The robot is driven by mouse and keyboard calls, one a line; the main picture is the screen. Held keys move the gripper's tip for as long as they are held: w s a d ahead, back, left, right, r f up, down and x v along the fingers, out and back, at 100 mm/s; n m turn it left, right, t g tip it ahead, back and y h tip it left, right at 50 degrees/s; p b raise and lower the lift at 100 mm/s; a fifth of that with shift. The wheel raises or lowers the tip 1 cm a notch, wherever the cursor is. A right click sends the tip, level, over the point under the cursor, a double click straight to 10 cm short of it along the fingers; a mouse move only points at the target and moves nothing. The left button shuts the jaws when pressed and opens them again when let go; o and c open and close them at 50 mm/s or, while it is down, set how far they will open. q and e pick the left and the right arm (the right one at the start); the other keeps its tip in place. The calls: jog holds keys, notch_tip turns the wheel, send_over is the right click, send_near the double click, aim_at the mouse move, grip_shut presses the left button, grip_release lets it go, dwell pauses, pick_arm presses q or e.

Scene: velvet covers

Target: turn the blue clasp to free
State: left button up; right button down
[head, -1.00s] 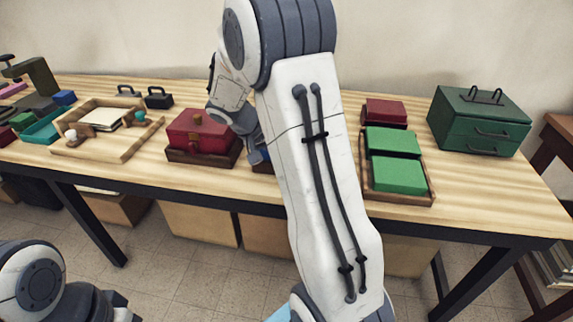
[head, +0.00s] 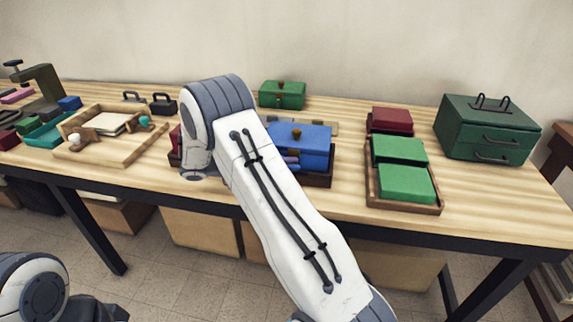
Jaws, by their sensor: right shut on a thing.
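A blue box (head: 312,140) with a brown knob (head: 297,132) on its lid stands in a dark wooden tray (head: 320,179), right of the middle of the table. My right forearm crosses in front of its left side and hides part of it. My right gripper (head: 290,161) shows only as small bits at the box's front left, beside the forearm. It is shut on the blue clasp there, but the clasp itself is mostly hidden and its angle cannot be told. Only a part of my left arm shows at the lower left; its gripper is out of view.
A green box (head: 282,94) stands behind the blue one. A red box (head: 175,140) is mostly hidden behind my right arm. A tray with green blocks (head: 404,182) and a green drawer chest (head: 488,130) stand to the right, a wooden frame tray (head: 113,150) to the left.

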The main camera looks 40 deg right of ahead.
jog(key=shift+f+n+g+h, duration=0.2)
jog(key=shift+n+g+h, duration=0.1)
jog(key=shift+h, duration=0.3)
dwell(0.3)
jog(key=c, duration=0.8)
grip_release()
jog(key=shift+c, duration=0.2)
jog(key=v, duration=1)
jog(key=shift+f+b, duration=0.25)
jog(key=shift+b, duration=0.15)
jog(key=shift+w+a, duration=0.1)
jog(key=shift+a, duration=0.05)
